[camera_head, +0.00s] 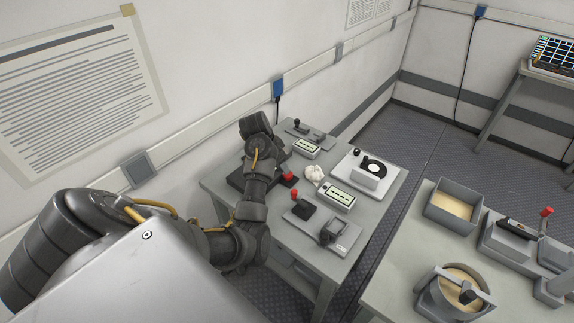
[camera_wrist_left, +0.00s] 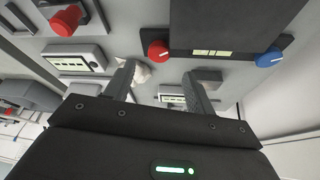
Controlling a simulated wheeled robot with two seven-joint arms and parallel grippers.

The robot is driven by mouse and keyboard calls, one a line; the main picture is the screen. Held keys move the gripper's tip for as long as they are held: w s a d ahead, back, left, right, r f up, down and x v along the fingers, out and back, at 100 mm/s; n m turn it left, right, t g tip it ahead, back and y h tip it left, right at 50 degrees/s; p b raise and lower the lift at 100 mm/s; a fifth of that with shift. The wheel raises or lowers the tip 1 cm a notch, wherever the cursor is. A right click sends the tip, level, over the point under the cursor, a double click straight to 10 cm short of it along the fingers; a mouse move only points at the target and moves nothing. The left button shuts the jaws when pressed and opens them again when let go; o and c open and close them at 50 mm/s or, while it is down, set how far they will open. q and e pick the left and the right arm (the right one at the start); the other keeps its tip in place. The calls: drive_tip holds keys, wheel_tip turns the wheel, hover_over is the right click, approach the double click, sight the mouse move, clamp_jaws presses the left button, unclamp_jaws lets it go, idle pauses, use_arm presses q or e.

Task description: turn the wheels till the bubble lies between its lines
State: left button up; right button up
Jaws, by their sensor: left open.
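In the left wrist view a dark block carries a small pale level window (camera_wrist_left: 211,53) with dark marks. I cannot make out where the bubble lies against its lines. A red wheel (camera_wrist_left: 158,50) is at the block's left and a blue wheel (camera_wrist_left: 270,57) at its right, each with a white mark. My left gripper (camera_wrist_left: 160,72) is open, its two fingers apart with nothing held, below the block in that view. In the head view a red wheel (camera_head: 290,177) shows beside my left arm, which hides much of the dark block (camera_head: 236,179). My right gripper is not seen.
A white crumpled item (camera_head: 314,174) lies near the red wheel. A second table (camera_head: 385,262) with bins stands at right.

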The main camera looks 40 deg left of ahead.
sight(288, 176)
use_arm(q)
drive_tip(key=x, duration=0.6)
drive_tip(key=shift+w+d, duration=0.2)
drive_tip(key=shift+w, duration=0.1)
drive_tip(key=shift+w+f, duration=0.1)
drive_tip(key=shift+f, duration=0.2)
drive_tip(key=shift+w+f, duration=0.1)
drive_tip(key=shift+f, duration=0.25)
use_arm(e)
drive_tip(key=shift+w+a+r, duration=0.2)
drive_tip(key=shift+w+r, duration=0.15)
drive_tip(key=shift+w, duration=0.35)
use_arm(q)
drive_tip(key=shift+c, duration=0.4)
drive_tip(key=c, duration=0.9)
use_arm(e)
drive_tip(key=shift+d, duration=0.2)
